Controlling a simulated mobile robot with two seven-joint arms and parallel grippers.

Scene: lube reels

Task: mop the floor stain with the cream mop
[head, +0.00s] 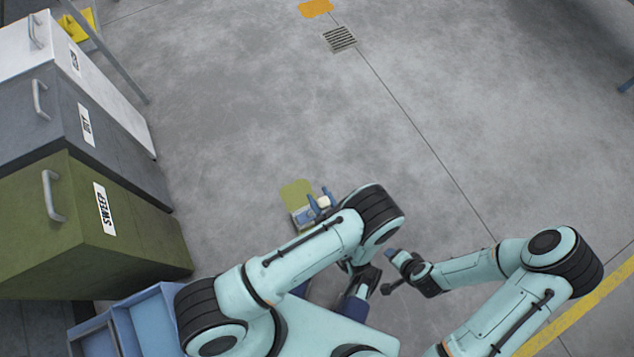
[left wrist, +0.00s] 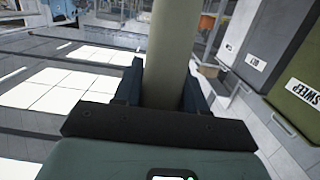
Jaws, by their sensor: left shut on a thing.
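My left gripper (head: 319,202) is shut on the cream mop's handle; in the head view the pale handle end shows between its blue fingers. In the left wrist view the cream handle (left wrist: 168,55) rises between the fingers. The mop's head is not visible in either view. A flat olive-yellow patch (head: 296,190), which looks like the floor stain, lies just beyond the left gripper, partly covered by it in the picture. My right gripper (head: 398,270) is low at the right of centre, apart from the mop; its jaw state is unclear.
A green SWEEP bin (head: 140,235), a grey bin (head: 115,150) and a white bin (head: 100,75) line the left. A blue container (head: 155,315) is at lower left. A floor drain (head: 340,39) and an orange patch (head: 316,8) lie far ahead. The middle floor is clear.

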